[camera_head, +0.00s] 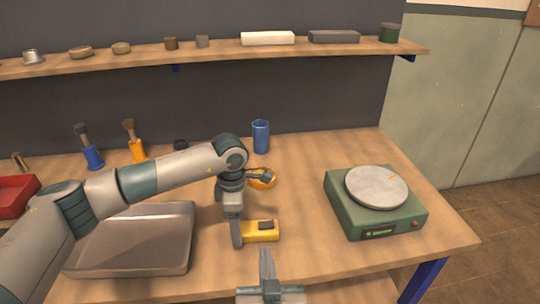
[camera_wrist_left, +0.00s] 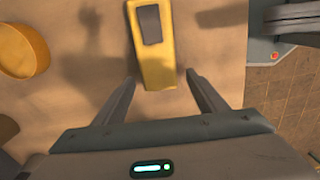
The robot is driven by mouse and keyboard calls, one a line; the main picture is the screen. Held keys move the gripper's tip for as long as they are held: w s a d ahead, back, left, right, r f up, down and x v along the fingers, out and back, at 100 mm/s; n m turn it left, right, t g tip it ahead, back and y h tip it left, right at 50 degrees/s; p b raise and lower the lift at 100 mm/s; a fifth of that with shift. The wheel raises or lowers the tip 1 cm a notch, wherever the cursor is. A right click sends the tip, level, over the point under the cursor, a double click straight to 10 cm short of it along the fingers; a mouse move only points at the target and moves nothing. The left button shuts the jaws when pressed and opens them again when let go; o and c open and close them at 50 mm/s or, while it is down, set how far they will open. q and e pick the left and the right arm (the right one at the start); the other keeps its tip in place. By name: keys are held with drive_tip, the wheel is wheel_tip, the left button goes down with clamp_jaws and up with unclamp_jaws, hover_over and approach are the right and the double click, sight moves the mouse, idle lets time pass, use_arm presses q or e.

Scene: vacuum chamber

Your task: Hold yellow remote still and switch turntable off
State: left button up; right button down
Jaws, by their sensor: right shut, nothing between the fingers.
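The yellow remote (camera_head: 262,231) lies on the table, with a dark grey patch on top. It also shows in the left wrist view (camera_wrist_left: 158,62). My left gripper (camera_head: 237,243) is low at the remote's left end. In the left wrist view its fingers (camera_wrist_left: 160,80) are spread, with the remote's near end between the tips and gaps on both sides. My right gripper (camera_head: 265,253) is shut and empty at the table's front edge, below the remote in the picture.
An orange round object (camera_head: 264,183) lies behind my left gripper, partly hidden. A blue cup (camera_head: 261,136) stands at the back. A metal tray (camera_head: 135,262) is at left under my left arm. Bare table lies between remote and turntable. A shelf (camera_head: 210,54) runs above.

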use_arm(q)
drive_tip(key=shift+r, duration=0.15)
wheel_tip(320, 180, up, 12)
idle(0.7)
drive_tip(key=shift+f, duration=0.2)
